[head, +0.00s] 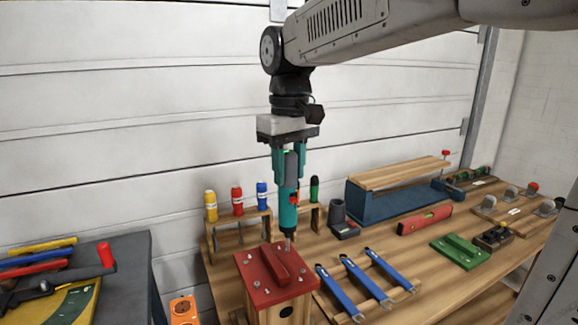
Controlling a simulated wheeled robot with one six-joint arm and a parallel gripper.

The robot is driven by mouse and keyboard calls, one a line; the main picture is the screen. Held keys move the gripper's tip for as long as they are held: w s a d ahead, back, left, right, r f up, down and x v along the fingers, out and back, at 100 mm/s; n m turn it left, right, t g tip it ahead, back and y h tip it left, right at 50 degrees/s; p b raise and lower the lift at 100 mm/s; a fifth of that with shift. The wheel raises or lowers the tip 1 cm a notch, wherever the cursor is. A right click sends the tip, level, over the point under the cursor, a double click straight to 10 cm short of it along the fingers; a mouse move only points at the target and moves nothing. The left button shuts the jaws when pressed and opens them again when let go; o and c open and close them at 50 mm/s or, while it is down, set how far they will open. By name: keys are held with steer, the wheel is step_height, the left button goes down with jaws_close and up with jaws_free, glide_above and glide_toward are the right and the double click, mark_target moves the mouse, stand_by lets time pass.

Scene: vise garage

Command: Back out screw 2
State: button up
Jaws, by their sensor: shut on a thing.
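My gripper (288,150) is shut on a teal and grey power screwdriver (288,205) and holds it upright, bit pointing down. The bit (289,241) is over the back right part of the red lid (296,283) on a wooden box (285,312). The tip is at or just above the lid; I cannot tell if it touches a screw. Several small screw heads show on the lid around a raised red bar (267,262). No number for any screw is readable.
A rack of coloured-handled screwdrivers (237,203) stands behind the box. Blue wrenches (364,280) lie on a wooden holder to its right. A blue vise (385,207) clamping a board, a red level (424,219) and a green block (459,249) are farther right.

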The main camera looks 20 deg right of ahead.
steer(key=shift+f, duration=0.35)
stand_by(0.4)
steer(key=shift+s+r, duration=0.1)
steer(key=shift+r, duration=0.25)
stand_by(1.4)
steer(key=shift+r, duration=3.55)
